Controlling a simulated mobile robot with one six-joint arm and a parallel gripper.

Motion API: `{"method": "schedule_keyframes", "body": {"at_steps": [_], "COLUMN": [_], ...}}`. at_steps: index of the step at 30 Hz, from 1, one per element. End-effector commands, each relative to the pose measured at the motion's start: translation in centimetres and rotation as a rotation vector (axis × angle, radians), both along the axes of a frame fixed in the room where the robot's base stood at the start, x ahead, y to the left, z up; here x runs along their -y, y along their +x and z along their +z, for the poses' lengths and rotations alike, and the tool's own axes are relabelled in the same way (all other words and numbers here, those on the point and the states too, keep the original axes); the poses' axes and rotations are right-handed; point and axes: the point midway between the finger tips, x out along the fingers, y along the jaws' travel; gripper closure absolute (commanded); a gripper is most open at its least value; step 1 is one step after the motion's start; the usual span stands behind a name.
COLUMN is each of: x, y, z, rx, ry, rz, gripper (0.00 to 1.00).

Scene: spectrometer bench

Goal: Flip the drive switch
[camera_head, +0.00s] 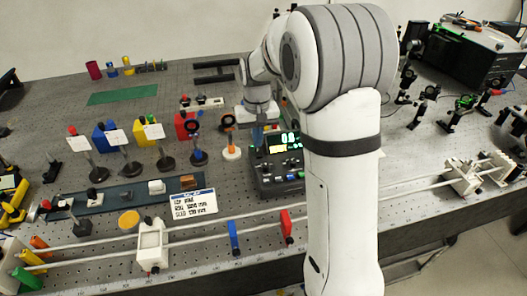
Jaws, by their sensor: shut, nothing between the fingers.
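A dark control box (264,182) with lit green digits and small coloured buttons stands on the bench, just left of my arm. The drive switch cannot be made out at this size; my arm hides the box's right side. My gripper (260,136) points down at the box's far edge, above or just behind the display. The gripper is shut and empty. Its fingertips are small and partly hard to see, so I cannot tell whether they touch the box.
A white printed card (194,204) lies left of the box. An orange-ringed post (229,136) and a blue-based post (197,143) stand close left of the gripper. Long white rails with a blue block (234,237) and red block (286,226) cross the front.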

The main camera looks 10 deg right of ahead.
Motion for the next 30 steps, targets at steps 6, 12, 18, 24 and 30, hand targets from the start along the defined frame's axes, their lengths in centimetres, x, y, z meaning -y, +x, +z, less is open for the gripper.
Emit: {"method": "schedule_keyframes", "body": {"at_steps": [6,12,18,24,30], "x": [0.0,0.0,0.0,0.0,0.01], "y": [0.0,0.0,0.0,-0.01,-0.01], "z": [0.0,-0.03,-0.27,-0.59,-0.89], "rx": [0.0,0.0,0.0,0.0,-0.001], "ry": [0.0,0.0,0.0,0.0,0.0], "rz": [0.0,0.0,0.0,0.0,0.0], "gripper": [1.0,1.0,1.0,1.0,1.0]}}
